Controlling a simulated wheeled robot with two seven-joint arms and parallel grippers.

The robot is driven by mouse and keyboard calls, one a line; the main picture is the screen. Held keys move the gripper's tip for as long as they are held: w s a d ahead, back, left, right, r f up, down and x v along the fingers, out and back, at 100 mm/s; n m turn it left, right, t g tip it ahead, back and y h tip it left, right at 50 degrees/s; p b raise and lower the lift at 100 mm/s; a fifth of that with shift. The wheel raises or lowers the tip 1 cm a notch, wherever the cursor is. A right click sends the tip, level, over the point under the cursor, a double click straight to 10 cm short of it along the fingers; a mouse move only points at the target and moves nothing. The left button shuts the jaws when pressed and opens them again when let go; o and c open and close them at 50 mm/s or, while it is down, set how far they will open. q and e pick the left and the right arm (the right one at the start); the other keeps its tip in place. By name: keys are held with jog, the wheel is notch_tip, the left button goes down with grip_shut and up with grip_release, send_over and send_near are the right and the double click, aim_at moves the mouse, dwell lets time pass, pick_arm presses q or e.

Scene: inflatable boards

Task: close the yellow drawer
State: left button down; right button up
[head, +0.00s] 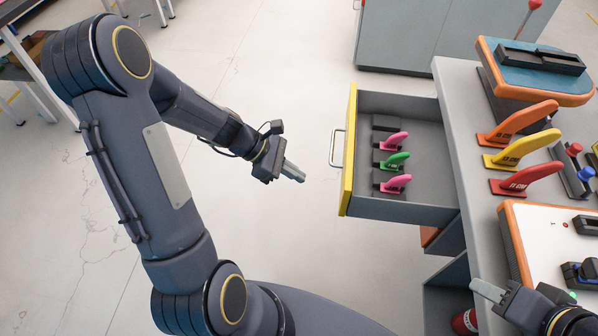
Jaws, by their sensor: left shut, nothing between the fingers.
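The yellow drawer (347,190) stands pulled out to the left from under the grey workbench. Its yellow front carries a metal handle (337,149) on the outer left side. Inside the grey drawer box lie two pink fins and one green fin (397,160) in dark holders. My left gripper (300,175) is shut and empty, to the left of the drawer front and apart from it, a little below the handle in the picture. My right gripper (476,288) is over the bench at the lower right; I cannot tell whether its fingers are open.
On the workbench (456,115) stand orange, yellow and red fins (520,150), a blue and orange board (535,70) and a white board (540,230). A red container (463,322) sits below the bench. A grey cabinet (400,40) stands behind. The floor left of the drawer is clear.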

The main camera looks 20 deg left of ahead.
pick_arm(q)
jog(key=w+d+f, duration=0.2)
jog(key=d+f, duration=0.2)
jog(key=d, duration=0.4)
jog(key=shift+w+d+f+b, duration=0.2)
jog(key=shift+d+b, duration=0.05)
jog(key=shift+b, duration=0.2)
send_near(383, 195)
jog(key=d, duration=0.2)
jog(key=d+f, duration=0.1)
jog(key=d, duration=0.1)
jog(key=s+d+f, duration=0.1)
jog(key=d, duration=0.2)
jog(key=shift+s+b, duration=0.1)
jog(key=shift+b, duration=0.2)
jog(key=w+d+p, duration=0.1)
jog(key=d, duration=0.3)
jog(key=w+d+p, duration=0.1)
jog(key=d, duration=0.3)
jog(key=w+d, duration=0.1)
jog(key=d, duration=0.2)
jog(key=shift+w+d+r+p, duration=0.1)
jog(key=shift+w+d+p, duration=0.15)
jog(key=shift+d+p, duration=0.15)
jog(key=shift+w+d, duration=0.25)
jog(key=shift+d, duration=0.6)
